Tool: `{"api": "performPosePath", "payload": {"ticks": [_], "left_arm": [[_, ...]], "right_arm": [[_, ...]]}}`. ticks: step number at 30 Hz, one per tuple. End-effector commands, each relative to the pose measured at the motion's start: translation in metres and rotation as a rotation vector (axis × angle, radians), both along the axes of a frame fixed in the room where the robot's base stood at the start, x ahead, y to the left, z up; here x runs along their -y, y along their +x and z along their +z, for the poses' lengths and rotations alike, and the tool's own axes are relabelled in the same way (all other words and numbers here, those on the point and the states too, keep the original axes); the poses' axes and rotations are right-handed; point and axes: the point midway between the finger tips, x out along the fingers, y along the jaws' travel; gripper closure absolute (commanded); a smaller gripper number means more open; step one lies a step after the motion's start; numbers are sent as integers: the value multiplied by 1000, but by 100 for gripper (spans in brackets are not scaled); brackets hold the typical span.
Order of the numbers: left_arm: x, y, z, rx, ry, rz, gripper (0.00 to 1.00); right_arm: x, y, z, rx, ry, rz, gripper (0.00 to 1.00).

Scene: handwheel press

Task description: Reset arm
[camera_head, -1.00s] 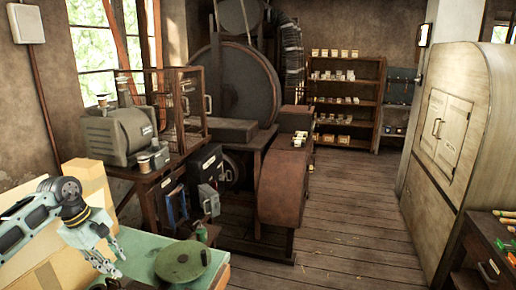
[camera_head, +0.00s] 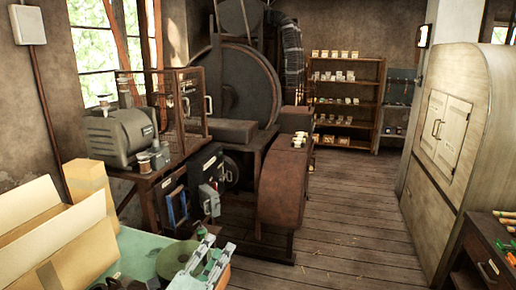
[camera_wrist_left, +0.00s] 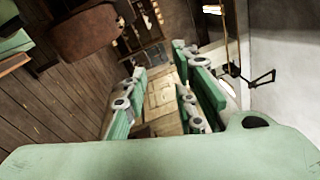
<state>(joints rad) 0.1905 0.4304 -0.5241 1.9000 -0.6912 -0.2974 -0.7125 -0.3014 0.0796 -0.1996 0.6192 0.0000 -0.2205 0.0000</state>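My left gripper (camera_head: 216,250) is low in the head view, its two fingers pointing up and away and spread apart. It overlaps the right side of the round green handwheel (camera_head: 172,262), which lies at the green tabletop; I cannot tell whether they touch. In the left wrist view my left gripper (camera_wrist_left: 160,80) shows two green and grey fingers with a clear gap and nothing held between them. My right gripper is in neither view.
An open cardboard box (camera_head: 75,245) stands left on the green tabletop (camera_head: 135,245). A grey motor (camera_head: 120,135) sits on a bench behind. A rusty rounded machine housing (camera_head: 283,185) stands at the middle. The wooden floor (camera_head: 350,210) to the right is clear.

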Motion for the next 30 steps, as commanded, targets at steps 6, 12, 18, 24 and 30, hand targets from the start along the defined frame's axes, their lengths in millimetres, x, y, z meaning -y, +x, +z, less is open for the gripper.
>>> {"api": "performPosePath", "payload": {"ticks": [6, 12, 18, 24, 30], "left_arm": [[-70, -66, -94, -497, -596, 350, 74], [-102, -170, -177, -895, -1004, 688, 74], [-107, -254, -213, -1128, -1204, 925, 74], [-104, -324, -227, -1292, -1322, 1118, 74], [-101, -339, -264, -1351, -1346, 1194, 74]], "right_arm": [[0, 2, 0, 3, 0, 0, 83], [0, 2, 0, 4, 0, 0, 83], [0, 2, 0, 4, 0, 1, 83], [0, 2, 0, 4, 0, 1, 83], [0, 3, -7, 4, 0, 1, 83]]}}
